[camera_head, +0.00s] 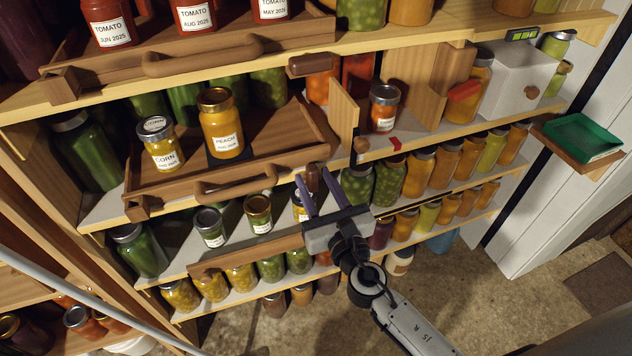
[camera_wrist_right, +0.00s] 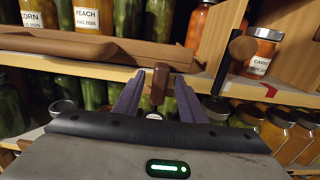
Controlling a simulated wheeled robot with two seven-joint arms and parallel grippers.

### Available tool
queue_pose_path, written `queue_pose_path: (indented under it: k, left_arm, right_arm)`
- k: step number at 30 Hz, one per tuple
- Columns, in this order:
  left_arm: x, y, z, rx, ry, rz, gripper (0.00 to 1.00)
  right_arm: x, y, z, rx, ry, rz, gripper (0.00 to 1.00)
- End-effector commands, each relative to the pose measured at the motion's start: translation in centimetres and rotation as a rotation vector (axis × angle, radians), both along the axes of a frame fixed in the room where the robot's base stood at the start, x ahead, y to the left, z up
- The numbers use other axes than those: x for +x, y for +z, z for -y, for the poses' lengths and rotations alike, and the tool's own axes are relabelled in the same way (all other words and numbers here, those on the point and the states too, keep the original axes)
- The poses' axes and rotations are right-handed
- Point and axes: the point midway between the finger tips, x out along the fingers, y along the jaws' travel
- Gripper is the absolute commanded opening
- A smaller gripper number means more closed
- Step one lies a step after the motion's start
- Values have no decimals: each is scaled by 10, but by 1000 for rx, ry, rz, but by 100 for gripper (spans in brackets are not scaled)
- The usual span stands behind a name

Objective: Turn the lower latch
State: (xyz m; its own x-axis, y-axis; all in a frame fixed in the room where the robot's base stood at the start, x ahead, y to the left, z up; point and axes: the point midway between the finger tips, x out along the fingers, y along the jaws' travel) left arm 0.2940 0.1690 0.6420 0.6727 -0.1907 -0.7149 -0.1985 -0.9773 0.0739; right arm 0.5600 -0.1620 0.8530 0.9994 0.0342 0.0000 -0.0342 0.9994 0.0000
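The lower latch (camera_head: 313,178) is a small dark brown wooden block at the front edge of the middle shelf, by the right end of the lower tray (camera_head: 225,187). It stands upright. My right gripper (camera_head: 317,188) is open, with its two purple fingers on either side of the latch. The right wrist view also shows the latch (camera_wrist_right: 160,84) between the fingertips, with gaps visible at both sides; I see no clear contact. The upper latch (camera_head: 310,65) lies level on the shelf edge above. My left gripper is not in view.
The lower tray holds a corn jar (camera_head: 160,143) and a peach jar (camera_head: 220,124). A wooden divider (camera_head: 343,117) with a dark knob and a carrot-coloured jar (camera_head: 383,106) stand to the right. Floor is clear at the lower right.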

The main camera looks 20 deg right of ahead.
Motion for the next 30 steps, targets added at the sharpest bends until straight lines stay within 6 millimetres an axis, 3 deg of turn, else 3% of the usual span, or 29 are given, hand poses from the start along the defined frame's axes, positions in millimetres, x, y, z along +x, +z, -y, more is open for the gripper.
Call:
queue_pose_path:
  k: [1, 8, 20, 30]
  left_arm:
    - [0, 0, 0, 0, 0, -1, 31]
    - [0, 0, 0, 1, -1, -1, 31]
    - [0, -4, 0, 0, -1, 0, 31]
    - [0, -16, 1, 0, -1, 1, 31]
  right_arm:
    - [0, 0, 0, 0, 0, 0, 38]
    - [0, 0, 0, 0, 0, 0, 0]
    - [-1, -1, 1, 68, 0, -1, 0]
    - [-1, -2, 2, 328, 0, -11, 0]
